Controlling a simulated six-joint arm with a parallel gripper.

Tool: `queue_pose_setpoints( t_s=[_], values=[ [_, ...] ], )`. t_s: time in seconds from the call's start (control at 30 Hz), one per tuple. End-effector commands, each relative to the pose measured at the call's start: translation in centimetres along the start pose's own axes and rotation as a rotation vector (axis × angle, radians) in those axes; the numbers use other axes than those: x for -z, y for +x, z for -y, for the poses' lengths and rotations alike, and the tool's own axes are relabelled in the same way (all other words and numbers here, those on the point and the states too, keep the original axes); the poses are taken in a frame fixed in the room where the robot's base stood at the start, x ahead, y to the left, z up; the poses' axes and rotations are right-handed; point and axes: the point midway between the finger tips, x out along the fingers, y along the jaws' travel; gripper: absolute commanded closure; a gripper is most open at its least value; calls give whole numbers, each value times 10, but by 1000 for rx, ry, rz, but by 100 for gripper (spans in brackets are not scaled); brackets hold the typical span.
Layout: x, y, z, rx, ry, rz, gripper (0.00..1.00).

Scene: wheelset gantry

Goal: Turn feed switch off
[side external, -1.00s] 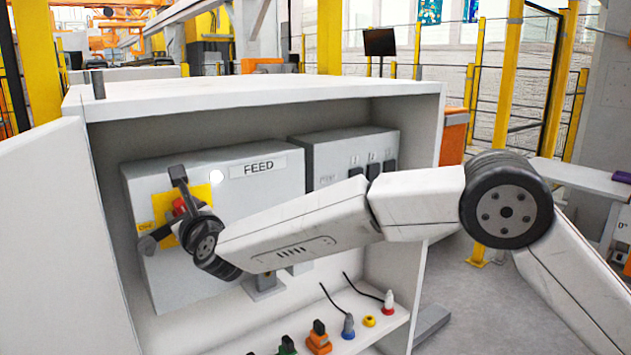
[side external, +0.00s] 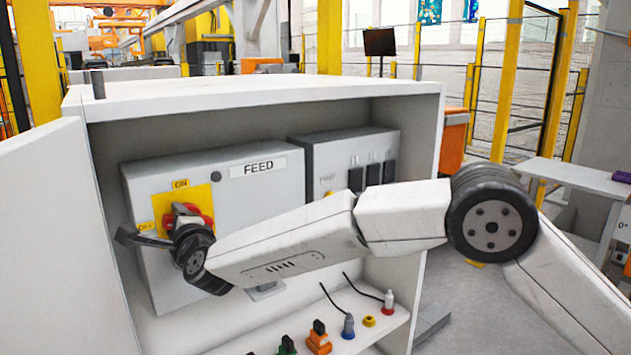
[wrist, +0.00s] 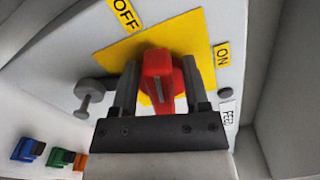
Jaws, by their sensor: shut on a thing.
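The feed switch is a red knob (side external: 194,210) on a yellow plate (side external: 165,205) with ON above and OFF at the left, on the grey box labelled FEED (side external: 250,195). My gripper (side external: 178,226) is at the knob and partly hides it. In the wrist view the red knob (wrist: 160,85) sits between the two fingers of my gripper (wrist: 159,65), which is shut on it. There the OFF label (wrist: 126,14) is at upper left and the ON label (wrist: 222,54) at right. The round lamp (side external: 216,176) beside FEED is dark. I cannot tell exactly where the knob points.
A white cabinet (side external: 260,92) surrounds the box, with its open door (side external: 60,230) at the left. A second grey box (side external: 330,150) with black switches is to the right. Coloured plugs (side external: 318,338) and cables line the cabinet floor below my arm.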

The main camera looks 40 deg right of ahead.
Motion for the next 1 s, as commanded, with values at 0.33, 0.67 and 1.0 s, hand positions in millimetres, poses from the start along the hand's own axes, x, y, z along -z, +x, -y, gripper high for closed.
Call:
queue_pose_setpoints(
  t_s=[0.33,0.67,1.0],
  values=[
    [0,0,-7,-1,-236,1,100],
    [1,-1,-9,-1,-305,1,100],
    [1,-1,-9,-1,-308,2,35]
  ],
)
